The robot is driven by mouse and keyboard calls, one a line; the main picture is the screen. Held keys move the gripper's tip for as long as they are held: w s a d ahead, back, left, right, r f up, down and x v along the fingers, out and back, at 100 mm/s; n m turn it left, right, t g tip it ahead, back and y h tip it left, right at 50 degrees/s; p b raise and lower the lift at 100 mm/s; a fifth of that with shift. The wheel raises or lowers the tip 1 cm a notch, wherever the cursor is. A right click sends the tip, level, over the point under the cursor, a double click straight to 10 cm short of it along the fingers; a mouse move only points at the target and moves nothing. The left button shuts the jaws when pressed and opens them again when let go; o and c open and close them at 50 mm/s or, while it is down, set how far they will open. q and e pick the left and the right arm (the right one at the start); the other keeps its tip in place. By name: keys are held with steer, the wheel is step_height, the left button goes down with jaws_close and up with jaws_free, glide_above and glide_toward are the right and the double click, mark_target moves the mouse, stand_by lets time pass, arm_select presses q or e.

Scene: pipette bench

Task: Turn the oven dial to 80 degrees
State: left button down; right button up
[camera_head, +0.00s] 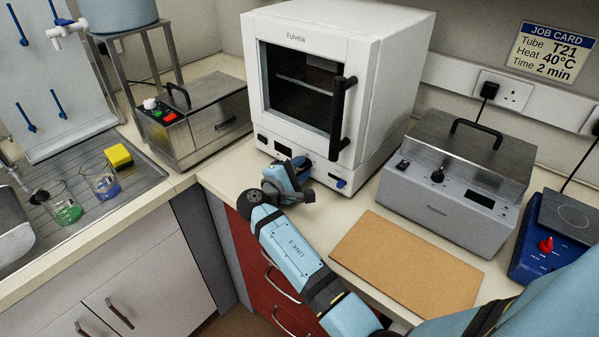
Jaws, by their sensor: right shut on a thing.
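The white oven (375,75) stands at the back middle of the bench with its dark-windowed door closed. Its control strip (270,142) runs along the bottom front, with a dark display at the left and a blue knob (341,183) at the right. My right gripper (303,167) is against the middle of this strip and is shut on the oven dial. The gripper hides the dial, so its pointer and setting cannot be read. My left gripper is not in view.
A grey lidded bath (450,205) stands right of the oven, beside a blue hotplate stirrer (540,262). A brown board (405,268) lies in front. A steel bath (205,125) stands left of the oven, near the sink. A job card (552,50) hangs on the wall.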

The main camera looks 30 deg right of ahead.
steer(key=shift+r, duration=0.1)
stand_by(0.4)
steer(key=o, duration=0.9)
